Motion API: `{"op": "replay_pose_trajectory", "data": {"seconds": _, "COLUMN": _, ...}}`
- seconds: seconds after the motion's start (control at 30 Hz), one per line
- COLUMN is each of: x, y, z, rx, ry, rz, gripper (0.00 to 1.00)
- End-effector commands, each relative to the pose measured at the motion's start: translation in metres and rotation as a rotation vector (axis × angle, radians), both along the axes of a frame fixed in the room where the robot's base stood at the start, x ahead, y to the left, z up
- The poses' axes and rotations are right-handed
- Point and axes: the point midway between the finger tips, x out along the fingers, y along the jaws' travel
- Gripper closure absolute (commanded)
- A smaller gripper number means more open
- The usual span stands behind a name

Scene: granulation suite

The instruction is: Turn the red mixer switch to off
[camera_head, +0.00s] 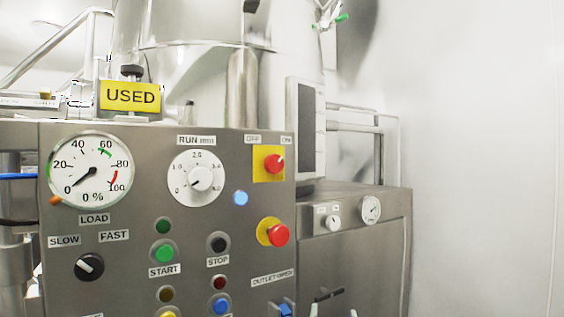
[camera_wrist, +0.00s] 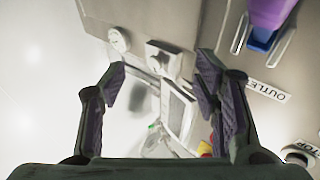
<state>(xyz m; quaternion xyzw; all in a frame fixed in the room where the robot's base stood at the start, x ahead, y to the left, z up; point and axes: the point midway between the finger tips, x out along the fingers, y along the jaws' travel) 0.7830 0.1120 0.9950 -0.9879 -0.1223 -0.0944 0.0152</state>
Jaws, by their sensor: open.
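The red mixer switch (camera_head: 274,163) sits on a yellow square plate at the upper right of the steel control panel (camera_head: 120,215) in the head view. An OFF label (camera_head: 253,139) is above its left side and an ON label (camera_head: 287,140) above its right. In the wrist view, my gripper (camera_wrist: 163,80) is open, with nothing between its dark fingers. A small red and yellow part (camera_wrist: 205,149) shows beside the right finger, mostly hidden; I cannot tell which red control it is. My gripper is not clearly visible in the head view.
A round red button (camera_head: 279,235) on yellow is below the switch. Dials, a blue light (camera_head: 240,198) and several coloured buttons share the panel. A screen (camera_head: 306,130) stands behind at right, above a lower steel cabinet (camera_head: 370,250). A purple and blue part (camera_wrist: 267,25) is near the right finger.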

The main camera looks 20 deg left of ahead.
Motion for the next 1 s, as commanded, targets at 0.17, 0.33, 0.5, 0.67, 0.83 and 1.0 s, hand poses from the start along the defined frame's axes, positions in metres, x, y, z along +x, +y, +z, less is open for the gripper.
{"op": "replay_pose_trajectory", "data": {"seconds": 0.17, "x": 0.032, "y": -0.057, "z": 0.013, "rx": 0.039, "ry": 0.12, "rz": -0.016, "gripper": 0.44}}
{"op": "replay_pose_trajectory", "data": {"seconds": 0.33, "x": 0.034, "y": -0.044, "z": 0.064, "rx": 0.079, "ry": 0.082, "rz": 0.114, "gripper": 0.44}}
{"op": "replay_pose_trajectory", "data": {"seconds": 0.5, "x": 0.017, "y": -0.015, "z": 0.137, "rx": 0.107, "ry": -0.003, "rz": 0.295, "gripper": 0.44}}
{"op": "replay_pose_trajectory", "data": {"seconds": 0.67, "x": -0.018, "y": 0.012, "z": 0.213, "rx": 0.114, "ry": -0.101, "rz": 0.49, "gripper": 0.44}}
{"op": "replay_pose_trajectory", "data": {"seconds": 0.83, "x": -0.05, "y": 0.029, "z": 0.259, "rx": 0.107, "ry": -0.162, "rz": 0.628, "gripper": 0.44}}
{"op": "replay_pose_trajectory", "data": {"seconds": 1.0, "x": -0.053, "y": 0.04, "z": 0.274, "rx": 0.106, "ry": -0.175, "rz": 0.664, "gripper": 0.44}}
